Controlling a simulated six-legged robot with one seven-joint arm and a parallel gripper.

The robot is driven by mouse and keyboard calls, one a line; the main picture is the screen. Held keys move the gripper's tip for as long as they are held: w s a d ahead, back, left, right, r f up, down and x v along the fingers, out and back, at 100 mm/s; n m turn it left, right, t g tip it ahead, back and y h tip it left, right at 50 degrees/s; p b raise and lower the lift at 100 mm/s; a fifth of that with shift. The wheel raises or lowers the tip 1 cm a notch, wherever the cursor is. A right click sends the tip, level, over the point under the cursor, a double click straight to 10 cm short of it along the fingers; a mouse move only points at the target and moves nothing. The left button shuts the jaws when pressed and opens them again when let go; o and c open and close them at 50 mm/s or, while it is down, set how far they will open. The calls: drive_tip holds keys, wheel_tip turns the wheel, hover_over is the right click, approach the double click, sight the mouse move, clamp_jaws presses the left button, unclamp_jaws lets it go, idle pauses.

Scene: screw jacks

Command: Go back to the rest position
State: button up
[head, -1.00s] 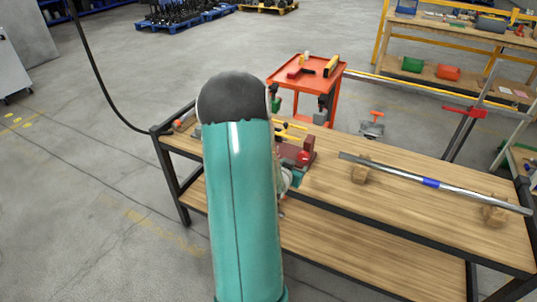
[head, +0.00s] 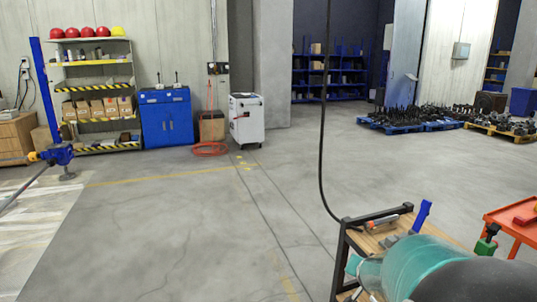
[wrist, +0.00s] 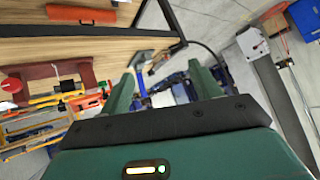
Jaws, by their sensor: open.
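My gripper (wrist: 162,72) shows in the wrist view with its two green fingers apart. Nothing is between them that I can see as held; a blue-handled tool (wrist: 141,84) shows beyond the gap. In the head view my teal and black arm fills the lower right corner, in front of the end of the wooden workbench (head: 371,243). The gripper itself is not clearly seen there. The wooden surface also shows in the wrist view (wrist: 75,48), to the upper left of the fingers.
An orange cart (head: 512,217) stands right of the bench. A black cable (head: 322,150) hangs beside the bench corner. A blue cabinet (head: 166,120), white cabinet (head: 246,120) and shelf unit (head: 97,75) line the back. The floor in the middle is open.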

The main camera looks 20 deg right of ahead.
drive_tip(key=a+r+n+y, duration=0.2)
drive_tip(key=a+r+n, duration=0.1)
drive_tip(key=a, duration=0.7)
drive_tip(key=a+r+n+y, duration=0.3)
drive_tip(key=a+r, duration=0.1)
drive_tip(key=a, duration=0.6)
drive_tip(key=s+a+r+n+g, duration=0.1)
drive_tip(key=s+a+n, duration=0.1)
drive_tip(key=s+a, duration=0.4)
drive_tip(key=s+a+r+n+y, duration=0.1)
drive_tip(key=s+a+n, duration=0.2)
drive_tip(key=s+a, duration=0.2)
drive_tip(key=shift+s+a+r+g, duration=0.35)
drive_tip(key=shift+a+g, duration=0.05)
drive_tip(key=shift+a, duration=0.35)
drive_tip(key=c, duration=0.6)
drive_tip(key=shift+d, duration=0.2)
